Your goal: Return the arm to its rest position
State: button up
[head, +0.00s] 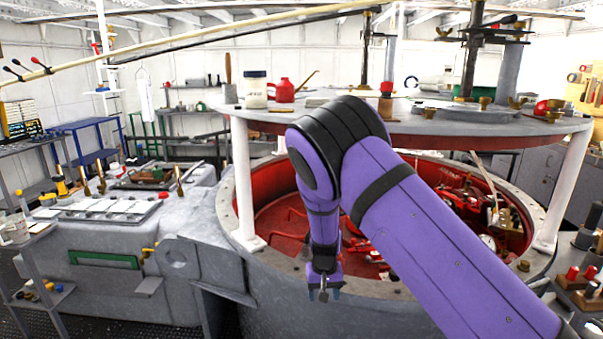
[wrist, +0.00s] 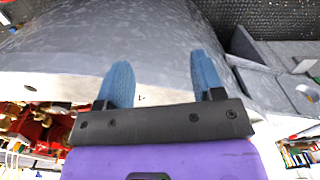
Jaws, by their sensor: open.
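My purple arm reaches in from the lower right of the head view and bends at a black elbow. My gripper (head: 324,292) hangs down in front of the rim of a large grey round housing (head: 420,291). In the wrist view my gripper (wrist: 158,80) shows two blue fingers spread apart, with nothing between them. The pale rim (wrist: 45,88) of the housing lies behind the fingers. I cannot tell how far the gripper is from the rim.
A round table (head: 440,121) on white posts (head: 243,180) stands over the red-lined pit, with a red can (head: 281,91) and a jar (head: 256,90) on top. A grey bench (head: 110,240) stands left. Dark floor (wrist: 270,15) shows in the wrist view.

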jog(key=s+d+r+y, duration=0.1)
jog(key=s+d+r, duration=0.25)
jog(key=r, duration=0.65)
jog(key=s+d+r+t+y, duration=0.1)
jog(key=s+d+r, duration=0.3)
jog(key=r, duration=0.6)
jog(key=s+d+r+y, duration=0.15)
jog(key=d+r, duration=0.35)
jog(key=r, duration=0.5)
jog(key=s+d+r+t+h, duration=0.1)
jog(key=s+d+r, duration=0.2)
jog(key=s, duration=0.6)
jog(key=s+d+r+t+h, duration=0.1)
jog(key=s+d+r, duration=0.3)
jog(key=s, duration=0.5)
jog(key=s+d+r+t+h, duration=0.1)
jog(key=s+d+r, duration=0.3)
jog(key=s, duration=0.5)
jog(key=shift+d+r+m+t, duration=0.15)
jog(key=shift+d+m+t, duration=0.25)
jog(key=shift+t, duration=0.2)
